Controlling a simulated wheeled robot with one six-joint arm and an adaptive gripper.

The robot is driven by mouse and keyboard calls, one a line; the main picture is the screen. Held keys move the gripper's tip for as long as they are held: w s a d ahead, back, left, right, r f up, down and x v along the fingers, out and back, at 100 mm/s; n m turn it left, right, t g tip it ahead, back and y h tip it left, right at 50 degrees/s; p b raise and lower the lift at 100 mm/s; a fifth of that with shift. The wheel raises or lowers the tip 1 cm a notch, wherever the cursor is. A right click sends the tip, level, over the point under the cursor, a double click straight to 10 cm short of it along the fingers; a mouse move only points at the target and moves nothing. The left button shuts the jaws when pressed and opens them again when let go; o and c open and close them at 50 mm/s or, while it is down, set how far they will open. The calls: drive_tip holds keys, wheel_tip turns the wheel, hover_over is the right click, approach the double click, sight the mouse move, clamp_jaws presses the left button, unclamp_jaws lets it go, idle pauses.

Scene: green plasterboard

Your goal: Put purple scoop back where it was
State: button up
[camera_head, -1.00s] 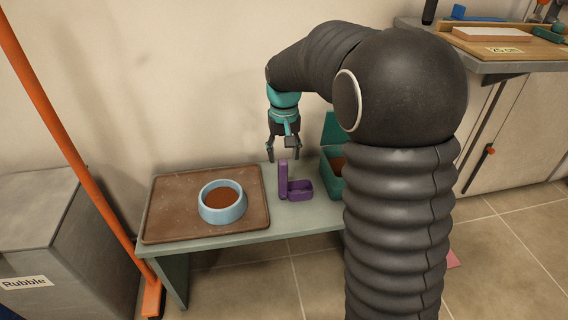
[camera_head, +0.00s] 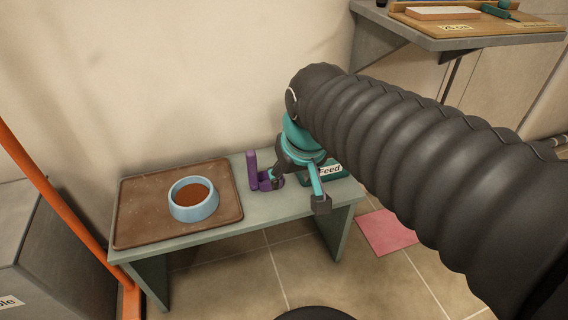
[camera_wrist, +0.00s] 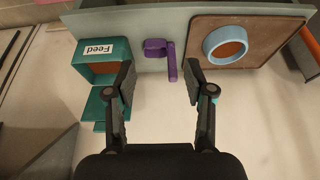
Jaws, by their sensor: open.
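The purple scoop (camera_head: 252,163) stands on the bench between the brown tray and the feed box, its handle upright and its cup low at the right. It also shows in the wrist view (camera_wrist: 157,45), ahead of my fingers. My gripper (camera_head: 298,194) is open and empty. In the head view one finger overlaps the scoop's cup and the other hangs to the right; I cannot tell whether they touch. In the wrist view my gripper (camera_wrist: 159,82) has its fingers wide apart, with the scoop's handle lying between their lines, nearer the right finger. The green feed box (camera_head: 338,177) is partly hidden behind my gripper.
The brown tray (camera_head: 130,190) holds a light blue bowl (camera_head: 193,211) with brown contents. Both rest on the grey-green bench (camera_head: 225,223). An orange post (camera_head: 60,210) stands at the left, and a shelf (camera_head: 440,38) is at the upper right. My arm covers the right side.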

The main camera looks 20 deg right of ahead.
drive_tip(key=s+f+t, duration=0.1)
drive_tip(key=s+f, duration=0.1)
drive_tip(key=s, duration=0.4)
drive_tip(key=shift+d, duration=0.3)
drive_tip(key=shift+s+r, duration=0.1)
idle(0.7)
